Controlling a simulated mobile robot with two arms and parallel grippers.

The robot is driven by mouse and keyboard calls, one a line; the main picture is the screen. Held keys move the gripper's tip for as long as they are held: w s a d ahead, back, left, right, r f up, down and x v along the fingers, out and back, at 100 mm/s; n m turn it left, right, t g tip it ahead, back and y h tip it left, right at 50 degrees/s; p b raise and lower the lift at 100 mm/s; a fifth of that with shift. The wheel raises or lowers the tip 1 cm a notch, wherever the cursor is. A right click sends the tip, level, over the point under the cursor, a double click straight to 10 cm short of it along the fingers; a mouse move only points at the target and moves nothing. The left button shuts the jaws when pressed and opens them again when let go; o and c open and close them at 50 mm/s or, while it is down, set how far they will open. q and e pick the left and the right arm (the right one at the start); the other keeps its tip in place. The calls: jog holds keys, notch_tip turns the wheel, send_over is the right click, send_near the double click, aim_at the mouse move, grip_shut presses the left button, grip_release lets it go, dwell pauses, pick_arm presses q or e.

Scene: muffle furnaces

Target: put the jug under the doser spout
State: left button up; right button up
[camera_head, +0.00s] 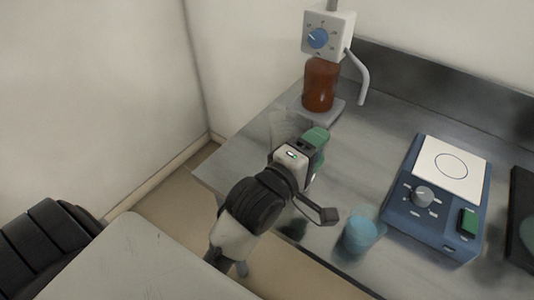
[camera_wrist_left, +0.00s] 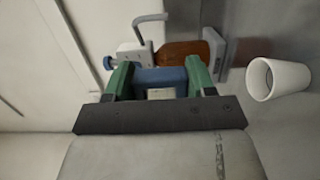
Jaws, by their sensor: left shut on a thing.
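My left gripper (camera_head: 318,150) is over the bench's near left part, in front of the doser. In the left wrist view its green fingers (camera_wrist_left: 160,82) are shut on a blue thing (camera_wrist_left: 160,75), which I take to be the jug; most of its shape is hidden. A faint see-through shape (camera_head: 288,122) shows just beyond the gripper in the head view. The doser (camera_head: 328,36) is a white box with a blue knob over a brown bottle (camera_head: 320,84). Its grey bent spout (camera_head: 360,76) hangs to the right, apart from the gripper. My right gripper is not in view.
A light-blue see-through cup (camera_head: 360,236) stands near the bench's front edge. A white cup (camera_wrist_left: 278,78) shows in the left wrist view. A blue device (camera_head: 436,210) with a white top and a dark panel (camera_head: 524,215) are at the right. Bench below the spout is clear.

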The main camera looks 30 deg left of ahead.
pick_arm(q)
jog(key=a+f, duration=0.1)
jog(key=a, duration=0.1)
jog(key=w+a+f, duration=0.1)
jog(key=a, duration=0.1)
jog(key=a+f, duration=0.1)
jog(key=a, duration=0.1)
jog(key=shift+w+a+f, duration=0.2)
jog(key=shift+w+f, duration=0.1)
jog(key=shift+w, duration=0.05)
jog(key=a+f, duration=0.1)
jog(key=f, duration=0.1)
jog(key=w+a+f, duration=0.1)
jog(key=f, duration=0.1)
jog(key=a+f, duration=0.1)
jog(key=shift+w+a+f+b, duration=0.3)
jog(key=shift+f+b, duration=0.05)
jog(key=shift+f, duration=0.35)
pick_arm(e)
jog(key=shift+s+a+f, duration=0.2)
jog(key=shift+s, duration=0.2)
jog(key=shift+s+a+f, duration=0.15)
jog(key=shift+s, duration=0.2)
pick_arm(q)
jog(key=shift+f, duration=0.1)
jog(key=o, duration=0.9)
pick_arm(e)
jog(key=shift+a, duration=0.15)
